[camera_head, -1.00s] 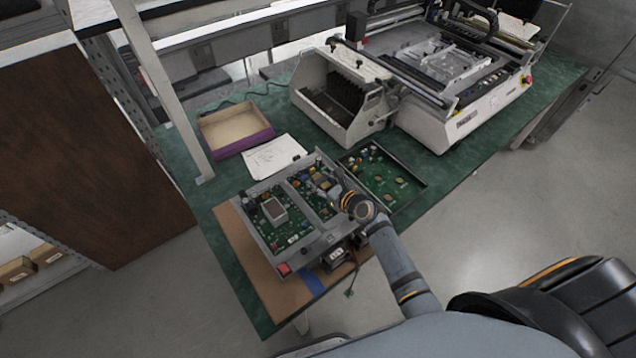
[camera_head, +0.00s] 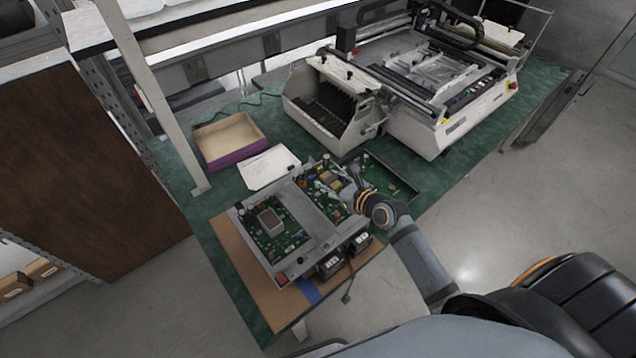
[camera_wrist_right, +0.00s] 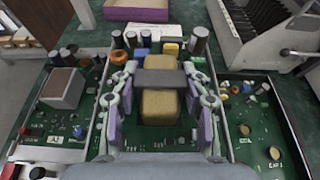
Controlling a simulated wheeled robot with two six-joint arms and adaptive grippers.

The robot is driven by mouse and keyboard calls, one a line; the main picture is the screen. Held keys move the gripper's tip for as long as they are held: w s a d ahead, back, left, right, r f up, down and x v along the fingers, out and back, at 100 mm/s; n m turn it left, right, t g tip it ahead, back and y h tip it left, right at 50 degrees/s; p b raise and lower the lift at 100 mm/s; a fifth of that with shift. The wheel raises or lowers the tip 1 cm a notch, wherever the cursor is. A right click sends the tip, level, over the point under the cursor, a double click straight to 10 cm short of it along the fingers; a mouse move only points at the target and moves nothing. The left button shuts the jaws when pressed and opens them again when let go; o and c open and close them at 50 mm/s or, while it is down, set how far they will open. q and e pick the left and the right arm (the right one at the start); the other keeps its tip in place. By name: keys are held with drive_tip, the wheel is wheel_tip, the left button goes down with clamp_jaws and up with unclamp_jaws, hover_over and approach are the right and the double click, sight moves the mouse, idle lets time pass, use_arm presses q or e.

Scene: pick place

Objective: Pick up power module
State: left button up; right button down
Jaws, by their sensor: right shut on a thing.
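The power module (camera_head: 325,172) is a green circuit board with yellow blocks and several dark cylinders. My right gripper (camera_head: 338,186) is shut on it. In the right wrist view the gripper's fingers (camera_wrist_right: 160,88) stand on both sides of the module's yellow block (camera_wrist_right: 160,106), with a grey bar across it. A green board (camera_head: 290,237) fills the chassis's left bay. My left gripper is not in view.
A shallow dark tray (camera_head: 400,187) with green board parts lies right of the chassis. White papers (camera_head: 268,167), a purple-sided box (camera_head: 228,140), a grey slotted bin (camera_head: 325,105) and a large machine (camera_head: 440,130) stand behind. A post (camera_head: 170,125) rises at left.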

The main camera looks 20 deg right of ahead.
sight(340, 180)
drive_tip(key=v, duration=0.2)
drive_tip(key=d+p+v, duration=0.1)
drive_tip(key=v, duration=0.2)
drive_tip(key=p+v, duration=0.1)
drive_tip(key=v, duration=0.1)
drive_tip(key=shift+w+d+r, duration=0.1)
drive_tip(key=shift+d+r, duration=0.3)
drive_tip(key=shift+r, duration=0.05)
drive_tip(key=shift+s+d+r+p, duration=0.15)
drive_tip(key=shift+s+d+p, duration=0.25)
drive_tip(key=shift+s+p, duration=0.2)
